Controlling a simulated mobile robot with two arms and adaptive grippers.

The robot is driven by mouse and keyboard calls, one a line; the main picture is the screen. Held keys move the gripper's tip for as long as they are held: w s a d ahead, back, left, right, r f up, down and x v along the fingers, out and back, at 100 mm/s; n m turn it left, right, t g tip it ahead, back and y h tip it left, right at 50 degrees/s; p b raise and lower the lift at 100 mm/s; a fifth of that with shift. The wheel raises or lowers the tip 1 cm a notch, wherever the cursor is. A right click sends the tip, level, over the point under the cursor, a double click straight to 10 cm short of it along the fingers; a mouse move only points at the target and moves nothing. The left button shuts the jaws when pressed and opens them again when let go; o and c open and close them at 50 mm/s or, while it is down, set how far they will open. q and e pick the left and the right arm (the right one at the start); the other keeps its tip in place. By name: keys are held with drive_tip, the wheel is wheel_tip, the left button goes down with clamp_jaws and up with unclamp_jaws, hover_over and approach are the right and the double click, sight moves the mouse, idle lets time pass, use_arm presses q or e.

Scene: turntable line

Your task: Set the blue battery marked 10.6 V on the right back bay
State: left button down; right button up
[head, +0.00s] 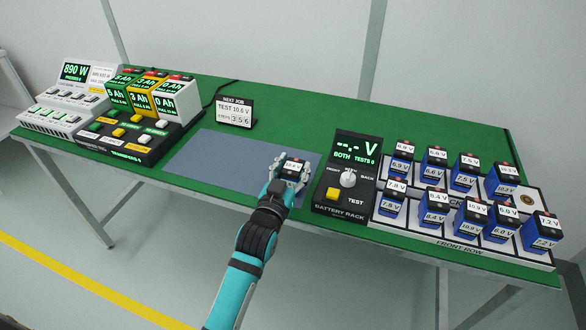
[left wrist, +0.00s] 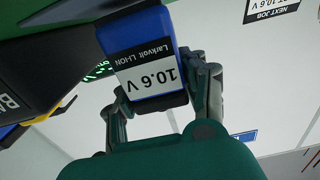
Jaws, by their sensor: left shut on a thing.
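My left gripper (head: 291,172) is shut on the blue battery (head: 291,163) and holds it over the grey mat. In the left wrist view the battery (left wrist: 150,60) shows a white label reading 10.6 V, upside down in the picture, between the fingers of my left gripper (left wrist: 160,95). The battery rack (head: 335,211) stands to the right, with a back row and a front row of batteries. The bay at the right end of the back row (head: 527,196) is empty, with a round gold-coloured spot in it. My right gripper is not in view.
Several blue batteries fill the other rack bays; one at 10.3 V (head: 503,181) stands beside the empty bay, and one at 7.2 V (head: 541,233) in front. The rack's dial (head: 348,178) stands up. A job sign (head: 235,112) stands behind the grey mat (head: 215,158).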

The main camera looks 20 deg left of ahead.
use_arm(q)
drive_tip(key=shift+f, duration=0.1)
drive_tip(key=shift+f, duration=0.15)
drive_tip(key=c, duration=0.7)
unclamp_jaws()
